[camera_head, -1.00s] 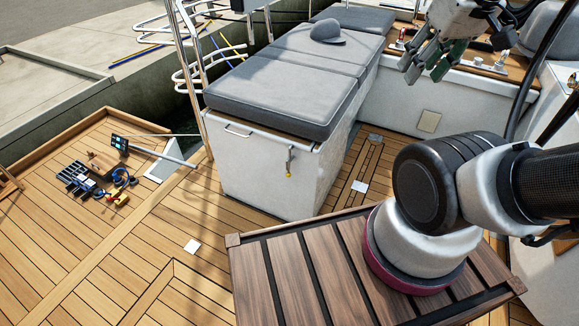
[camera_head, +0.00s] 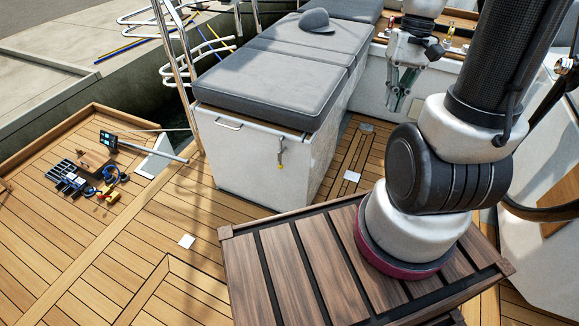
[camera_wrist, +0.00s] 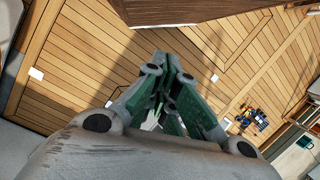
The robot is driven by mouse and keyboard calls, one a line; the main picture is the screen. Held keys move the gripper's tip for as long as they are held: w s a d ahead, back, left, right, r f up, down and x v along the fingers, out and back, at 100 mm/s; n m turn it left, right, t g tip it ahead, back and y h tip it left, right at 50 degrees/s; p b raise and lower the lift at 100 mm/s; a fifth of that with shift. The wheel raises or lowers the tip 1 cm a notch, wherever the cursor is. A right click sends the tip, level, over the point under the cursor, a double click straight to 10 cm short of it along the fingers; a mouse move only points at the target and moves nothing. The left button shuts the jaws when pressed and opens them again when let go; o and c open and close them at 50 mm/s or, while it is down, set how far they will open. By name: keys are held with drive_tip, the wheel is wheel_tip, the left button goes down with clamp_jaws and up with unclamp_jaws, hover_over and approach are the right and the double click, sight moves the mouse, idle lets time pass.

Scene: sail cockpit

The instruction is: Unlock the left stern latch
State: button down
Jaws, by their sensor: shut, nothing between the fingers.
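The latch (camera_head: 281,153) is a small metal fitting with a yellow tip. It hangs on the end face of the white seat locker (camera_head: 250,160), just under the grey cushion, in the head view. My gripper (camera_head: 397,103) is up at the right of the locker, pointing down, apart from the latch. Its green-padded fingers are closed together with nothing between them. The wrist view shows the closed fingers (camera_wrist: 168,108) over the teak deck. I cannot make out the latch in the wrist view.
A grey cap (camera_head: 314,20) lies on the cushions. Several tools (camera_head: 90,178) lie on the deck at left. Metal rails (camera_head: 180,70) stand left of the locker. My slatted wooden base fills the lower right. The deck (camera_head: 120,240) in front of the locker is mostly clear.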

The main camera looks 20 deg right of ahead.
drive_tip(key=w+a+f+m+g+y, duration=0.1)
drive_tip(key=w+f+m+y, duration=0.15)
drive_tip(key=f, duration=0.55)
drive_tip(key=w+a+f+m+y, duration=0.2)
drive_tip(key=f+m+y, duration=0.15)
drive_tip(key=f, duration=0.45)
drive_tip(key=m+t+y, duration=0.1)
drive_tip(key=m+t, duration=1)
drive_tip(key=m, duration=0.5)
approach(282, 166)
drive_tip(key=shift+x, duration=2.95)
drive_tip(key=shift+s+f, duration=0.1)
